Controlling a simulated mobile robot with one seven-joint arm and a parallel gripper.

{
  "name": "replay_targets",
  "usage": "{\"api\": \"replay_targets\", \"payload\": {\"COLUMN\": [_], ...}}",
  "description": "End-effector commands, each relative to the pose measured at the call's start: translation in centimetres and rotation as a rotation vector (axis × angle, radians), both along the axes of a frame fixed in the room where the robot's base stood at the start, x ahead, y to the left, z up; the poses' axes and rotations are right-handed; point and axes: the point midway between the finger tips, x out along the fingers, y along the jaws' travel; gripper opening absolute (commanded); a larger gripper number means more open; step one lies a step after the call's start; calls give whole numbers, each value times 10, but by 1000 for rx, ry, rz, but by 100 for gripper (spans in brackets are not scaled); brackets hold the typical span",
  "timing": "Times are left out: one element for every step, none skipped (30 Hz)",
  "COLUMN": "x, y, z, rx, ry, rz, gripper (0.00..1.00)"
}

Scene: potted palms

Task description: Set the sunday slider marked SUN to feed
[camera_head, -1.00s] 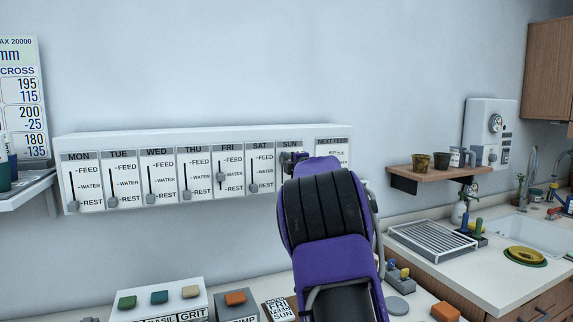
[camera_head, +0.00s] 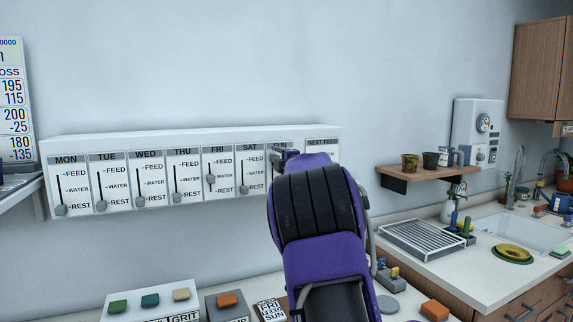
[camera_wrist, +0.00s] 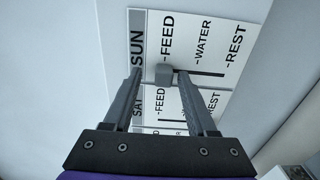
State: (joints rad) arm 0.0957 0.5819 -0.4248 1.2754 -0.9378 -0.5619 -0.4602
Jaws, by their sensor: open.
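The SUN panel (camera_wrist: 190,42) fills the upper part of the wrist view, its labels turned sideways with FEED at left and REST at right. Its grey slider knob (camera_wrist: 164,73) is level with the FEED label, and the dark slot shows to its right toward REST. My gripper (camera_wrist: 160,78) is open, with one finger on each side of the knob; I cannot tell whether either finger touches it. In the head view my gripper (camera_head: 286,155) is at the top of the SUN column (camera_head: 281,146), and my arm hides most of that column.
The white slider board (camera_head: 90,145) also carries MON to SAT. FRI's knob (camera_head: 210,179) is near WATER; the other visible knobs are near REST. A button box (camera_head: 150,292) stands below. A wooden shelf (camera_head: 425,173) with cups and a counter lie to the right.

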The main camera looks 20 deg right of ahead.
Motion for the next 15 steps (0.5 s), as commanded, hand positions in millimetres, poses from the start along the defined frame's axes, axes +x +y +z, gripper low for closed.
{"api": "replay_targets", "payload": {"x": [-6, -9, -15, -20, -26, -34, -40, -47, -55, -61, -68, -76, -83, -89, -98], "y": [0, 0, 0, 0, 0, 0, 0, 0, 0, 0, 0, 0, 0, 0, 0], "z": [0, -1, 0, -1, -1, -1, -1, -1, -1, 0, 0, -1, -1, -1, 0], "rx": [1, 1, 1, 2, 3, 2, 2, 2, 3, 2, 2, 2, 2, 1, 1], "ry": [-2, -1, -2, -1, -3, -2, -2, -2, -2, -4, -3, -2, -3, -3, -3], "rz": [0, 0, 0, -1, -1, -1, -2, -1, 0, 0, -1, -1, -1, -1, -1], "gripper": [57, 57, 57, 57, 57, 57, 57, 57, 57, 57, 57, 57, 57, 57, 57]}}
